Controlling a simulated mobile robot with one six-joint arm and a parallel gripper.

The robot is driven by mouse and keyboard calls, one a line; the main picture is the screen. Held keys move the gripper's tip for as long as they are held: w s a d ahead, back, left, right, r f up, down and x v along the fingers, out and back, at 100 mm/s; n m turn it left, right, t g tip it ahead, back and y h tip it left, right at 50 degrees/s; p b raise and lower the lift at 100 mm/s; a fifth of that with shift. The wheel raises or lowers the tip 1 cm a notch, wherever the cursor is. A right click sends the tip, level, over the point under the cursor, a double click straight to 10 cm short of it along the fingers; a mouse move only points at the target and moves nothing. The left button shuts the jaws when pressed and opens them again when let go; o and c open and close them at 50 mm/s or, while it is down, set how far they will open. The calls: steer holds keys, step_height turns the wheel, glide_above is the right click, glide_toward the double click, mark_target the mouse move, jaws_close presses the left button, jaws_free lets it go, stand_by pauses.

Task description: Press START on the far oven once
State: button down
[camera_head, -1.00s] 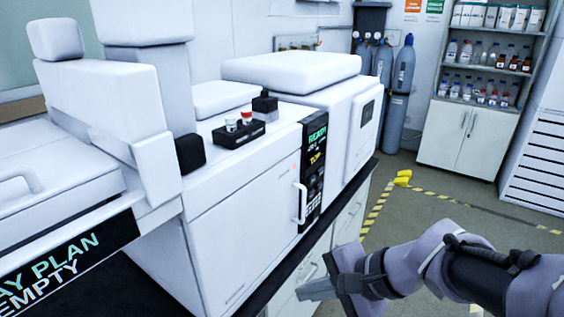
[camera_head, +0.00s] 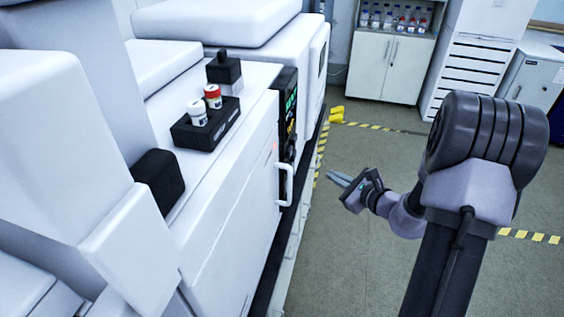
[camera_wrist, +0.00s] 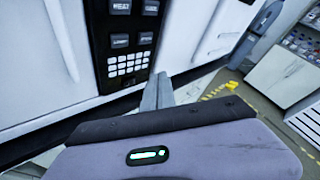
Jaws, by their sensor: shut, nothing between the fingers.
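A white oven (camera_head: 225,215) with a door handle (camera_head: 285,185) stands left of centre in the head view. Its narrow black control panel (camera_head: 288,120) is seen at a steep angle, with green lit text. In the wrist view the panel (camera_wrist: 103,47) shows several dark keys and a pale number keypad (camera_wrist: 127,64); no START label can be read. My gripper (camera_head: 338,178) is shut and empty, right of the handle, pointing left and apart from the oven front. In the wrist view its fingertips (camera_wrist: 158,84) lie just right of and below the keypad.
A black vial rack (camera_head: 207,128) with white- and red-capped vials sits on the oven top. Another white unit (camera_head: 314,60) stands beyond the panel. Yellow-black tape (camera_head: 375,127) marks the open floor on the right. A cabinet (camera_head: 390,68) stands at the back.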

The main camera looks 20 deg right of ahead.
steer(key=shift+s, duration=0.15)
steer(key=w+a, duration=0.5)
steer(key=a, duration=0.2)
steer(key=shift+a, duration=0.15)
steer(key=shift+w+a, duration=0.1)
stand_by(2.1)
steer(key=shift+w+a, duration=0.15)
steer(key=shift+a, duration=0.1)
steer(key=shift+w+a, duration=0.25)
steer(key=shift+a, duration=0.1)
stand_by(0.8)
steer(key=shift+d+b, duration=0.1)
steer(key=shift+b, duration=0.2)
steer(key=shift+s+d, duration=0.5)
steer(key=shift+d, duration=0.1)
steer(key=shift+d, duration=0.1)
